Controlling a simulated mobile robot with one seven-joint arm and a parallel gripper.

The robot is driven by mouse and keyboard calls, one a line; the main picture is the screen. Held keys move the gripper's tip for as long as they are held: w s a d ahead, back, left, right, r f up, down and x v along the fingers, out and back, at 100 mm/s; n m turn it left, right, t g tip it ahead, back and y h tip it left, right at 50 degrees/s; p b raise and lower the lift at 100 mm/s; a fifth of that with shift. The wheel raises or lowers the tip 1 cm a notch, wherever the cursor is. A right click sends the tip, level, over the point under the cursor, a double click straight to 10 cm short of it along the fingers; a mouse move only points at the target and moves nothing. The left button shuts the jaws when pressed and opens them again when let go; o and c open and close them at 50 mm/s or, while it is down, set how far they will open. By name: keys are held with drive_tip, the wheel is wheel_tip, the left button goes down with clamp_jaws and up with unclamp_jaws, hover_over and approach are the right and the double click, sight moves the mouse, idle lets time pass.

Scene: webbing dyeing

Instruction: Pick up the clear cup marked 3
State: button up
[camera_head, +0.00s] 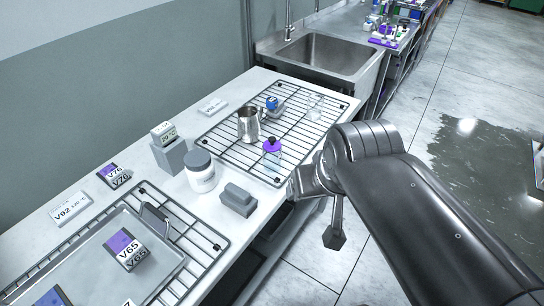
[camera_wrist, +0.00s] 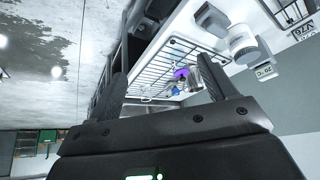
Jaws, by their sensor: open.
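A small clear cup (camera_head: 315,106) stands at the far right end of the wire rack (camera_head: 221,137) in the head view. It is see-through and faint, and I cannot read a number on it. My gripper (camera_wrist: 164,62) shows in the wrist view with its two dark fingers spread apart and nothing between them. In the head view my arm reaches in from the lower right, and its end is beside the bench's front edge, nearer than the cup and apart from it. In the wrist view the rack lies beyond the fingers, and I cannot clearly make out the cup there.
On the rack are a steel pitcher (camera_head: 248,125), a purple-capped bottle (camera_head: 272,153) and a blue-topped item (camera_head: 272,104). A white jar (camera_head: 200,172) and grey block (camera_head: 238,200) stand nearer. A sink (camera_head: 330,52) lies beyond; a tray (camera_head: 85,262) is at lower left.

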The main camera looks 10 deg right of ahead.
drive_tip(key=shift+w, duration=0.1)
drive_tip(key=g, duration=0.1)
approach(273, 147)
drive_tip(key=x, duration=1.3)
drive_tip(key=c, duration=1.2)
